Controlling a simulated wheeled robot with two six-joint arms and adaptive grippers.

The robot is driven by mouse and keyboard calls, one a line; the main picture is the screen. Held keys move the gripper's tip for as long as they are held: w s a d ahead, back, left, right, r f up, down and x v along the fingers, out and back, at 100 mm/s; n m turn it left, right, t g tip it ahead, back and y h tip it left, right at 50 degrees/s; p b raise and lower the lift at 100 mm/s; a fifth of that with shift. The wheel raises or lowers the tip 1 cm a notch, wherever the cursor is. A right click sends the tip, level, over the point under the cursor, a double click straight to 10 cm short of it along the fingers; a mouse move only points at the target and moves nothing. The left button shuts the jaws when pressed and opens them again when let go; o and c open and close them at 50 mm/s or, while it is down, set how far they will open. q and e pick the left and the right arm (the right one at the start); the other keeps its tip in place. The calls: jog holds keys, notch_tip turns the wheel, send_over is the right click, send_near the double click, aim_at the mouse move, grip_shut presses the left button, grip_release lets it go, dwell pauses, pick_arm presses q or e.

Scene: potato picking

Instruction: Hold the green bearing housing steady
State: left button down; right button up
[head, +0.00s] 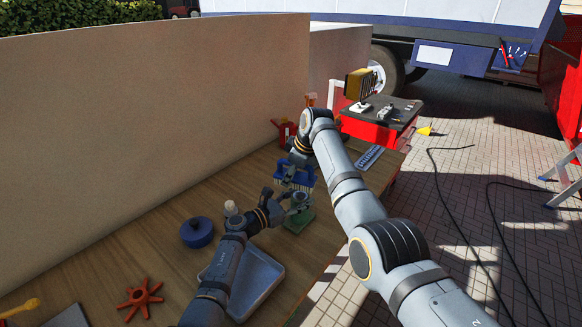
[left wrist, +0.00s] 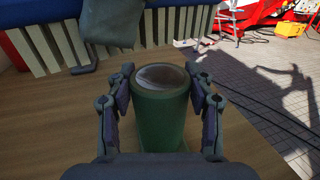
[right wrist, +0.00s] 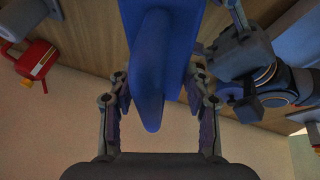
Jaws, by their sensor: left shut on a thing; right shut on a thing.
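The green bearing housing (head: 299,222) sits on the wooden table, with a green base in the head view. In the left wrist view it is a green cylinder (left wrist: 160,118) with a dark, round opening. My left gripper (head: 287,204) is shut on it, one finger on each side. My right gripper (head: 299,160) is shut on the blue handle (right wrist: 155,85) of a brush. The brush (head: 295,178) has pale bristles pointing down, just behind the housing. Its bristles (left wrist: 62,45) stand near the housing in the left wrist view; contact between them is unclear.
A grey tray (head: 262,285) lies left of the housing, partly behind my left arm. A blue round part (head: 196,232) and an orange star-shaped knob (head: 140,298) lie farther left. A beige wall (head: 150,120) bounds the table's back. A red toolbox (head: 375,130) stands beyond.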

aim_at(296, 178)
notch_tip(296, 178, down, 4)
jog(key=shift+r, duration=0.2)
jog(key=shift+s+d+r, duration=0.15)
jog(key=shift+s+d, duration=0.05)
jog(key=shift+d, duration=0.15)
jog(key=shift+c, duration=0.5)
jog(key=s+d, duration=0.2)
jog(key=shift+d, duration=0.3)
jog(key=shift+w+a, duration=0.4)
jog(key=shift+a, duration=0.15)
jog(key=shift+w+a, duration=0.55)
jog(key=shift+a, duration=0.2)
grip_shut()
jog(key=shift+w+a, duration=0.3)
jog(key=shift+a, duration=0.1)
jog(key=shift+d+r, duration=0.1)
jog(key=shift+r, duration=3.75)
